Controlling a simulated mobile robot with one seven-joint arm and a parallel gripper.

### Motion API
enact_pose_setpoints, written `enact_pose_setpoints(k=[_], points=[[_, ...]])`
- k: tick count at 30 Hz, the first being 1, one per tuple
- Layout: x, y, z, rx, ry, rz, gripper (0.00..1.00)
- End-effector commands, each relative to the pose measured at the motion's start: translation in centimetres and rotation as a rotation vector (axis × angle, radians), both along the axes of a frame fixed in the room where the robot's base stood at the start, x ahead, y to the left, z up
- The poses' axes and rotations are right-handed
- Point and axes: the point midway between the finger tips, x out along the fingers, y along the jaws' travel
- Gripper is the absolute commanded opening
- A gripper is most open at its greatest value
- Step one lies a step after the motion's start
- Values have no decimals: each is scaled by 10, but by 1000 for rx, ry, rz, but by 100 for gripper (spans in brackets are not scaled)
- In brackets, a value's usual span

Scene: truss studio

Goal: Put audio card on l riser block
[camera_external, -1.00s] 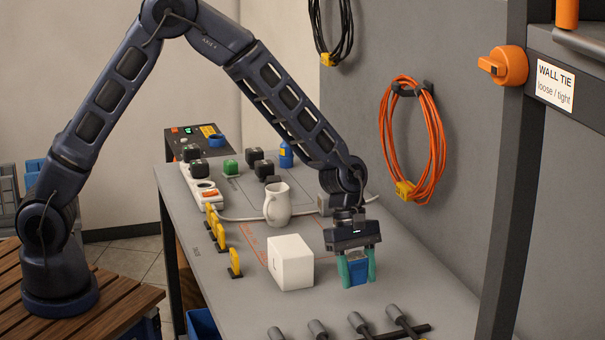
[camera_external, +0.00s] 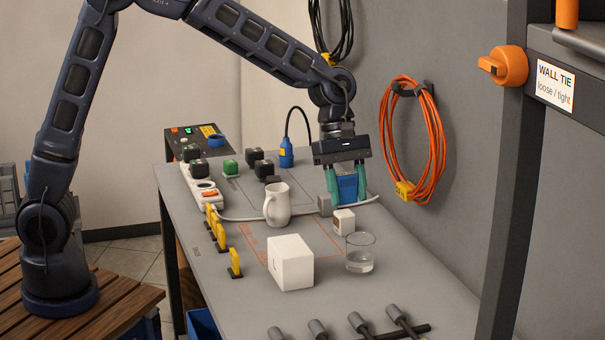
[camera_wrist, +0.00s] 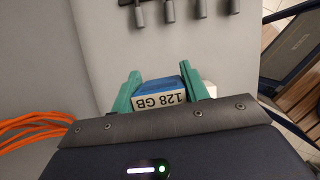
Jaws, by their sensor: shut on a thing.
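The audio card (camera_external: 347,188) is a small blue block; in the wrist view its white label reads "128 GB" (camera_wrist: 160,101). My gripper (camera_external: 347,197) is shut on it, with green fingers on both sides, and holds it in the air above the back right of the table. The l riser block (camera_external: 290,264) is a white cube with a dark L-like mark on its front, standing on the grey table, lower and to the left of my gripper. Its visible top is bare. In the wrist view a white corner (camera_wrist: 210,89) shows beside my right finger; I cannot tell what it is.
A glass of water (camera_external: 360,256) stands right of the riser block. A small white cube (camera_external: 343,222) stands behind the glass. A white pitcher (camera_external: 277,205) and yellow upright pieces (camera_external: 235,263) are to the left. Several grey-handled tools (camera_external: 359,323) lie along the front.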

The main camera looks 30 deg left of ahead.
Motion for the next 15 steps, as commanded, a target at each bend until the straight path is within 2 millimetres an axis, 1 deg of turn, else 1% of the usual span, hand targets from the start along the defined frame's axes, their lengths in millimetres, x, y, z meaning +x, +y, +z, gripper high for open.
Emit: enact_pose_setpoints(k=[1,3,9,12,15], points=[[6,15,10,-3,-2,-2,23],[10,37,21,-3,0,-13,23],[16,94,49,-2,-1,-49,23],[17,114,58,-1,-1,-62,23],[17,128,64,-1,-1,-71,23]])
